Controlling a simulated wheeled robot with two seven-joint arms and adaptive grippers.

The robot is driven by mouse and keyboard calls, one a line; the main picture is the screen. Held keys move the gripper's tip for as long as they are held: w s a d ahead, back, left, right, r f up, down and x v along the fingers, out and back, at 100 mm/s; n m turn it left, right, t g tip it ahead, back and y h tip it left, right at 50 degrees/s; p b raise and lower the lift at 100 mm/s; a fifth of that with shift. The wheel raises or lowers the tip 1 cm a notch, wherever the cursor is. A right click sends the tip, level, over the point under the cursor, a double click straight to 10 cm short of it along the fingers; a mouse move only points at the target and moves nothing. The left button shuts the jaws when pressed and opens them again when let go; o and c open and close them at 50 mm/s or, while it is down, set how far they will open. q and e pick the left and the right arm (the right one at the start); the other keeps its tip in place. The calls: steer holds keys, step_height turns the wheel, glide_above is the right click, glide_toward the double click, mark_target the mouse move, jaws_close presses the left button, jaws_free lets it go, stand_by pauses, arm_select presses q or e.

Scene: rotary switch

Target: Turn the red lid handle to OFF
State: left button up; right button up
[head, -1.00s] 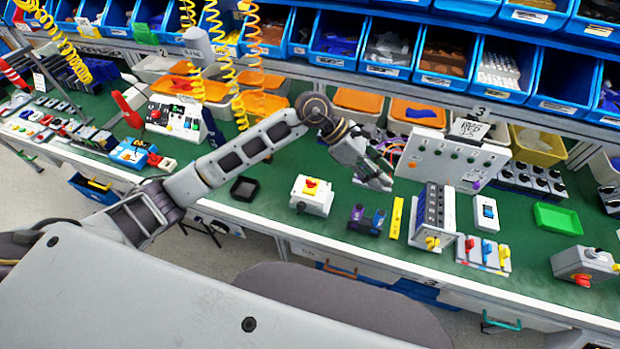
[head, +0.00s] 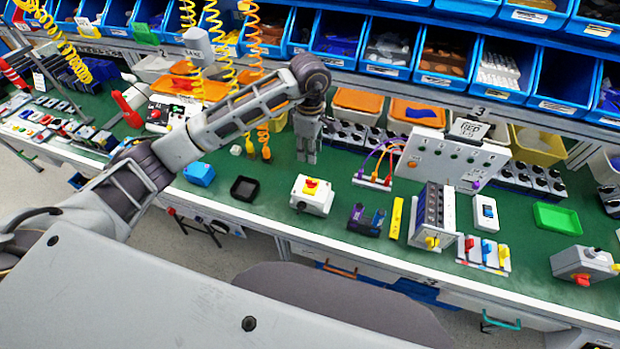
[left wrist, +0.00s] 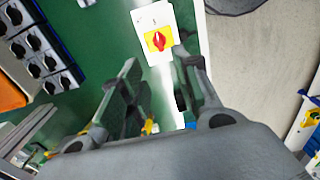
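A white box (head: 312,203) with a yellow plate and a red handle (head: 310,184) on its lid stands near the table's front edge in the head view. In the left wrist view the box (left wrist: 148,21) shows beyond the fingertips, with its red handle (left wrist: 158,41). The marks on the lid are too small to read. My left gripper (head: 306,157) hangs fingers down, behind the box and apart from it. In the left wrist view its fingers (left wrist: 157,66) are spread, with nothing held between them. My right gripper is not in view.
A grey box with a red knob (head: 583,280) stands at the far right. A tall white panel (head: 450,160) stands behind right. Green table surface is bare around the white box.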

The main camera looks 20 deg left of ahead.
mark_target(310, 181)
arm_select(q)
steer(key=shift+f, duration=0.2)
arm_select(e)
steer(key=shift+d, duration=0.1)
arm_select(q)
step_height(310, 181, down, 13)
steer(key=p, duration=0.3)
steer(key=shift+f, duration=0.2)
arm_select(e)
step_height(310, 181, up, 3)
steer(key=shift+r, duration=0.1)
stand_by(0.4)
arm_select(q)
jaws_close()
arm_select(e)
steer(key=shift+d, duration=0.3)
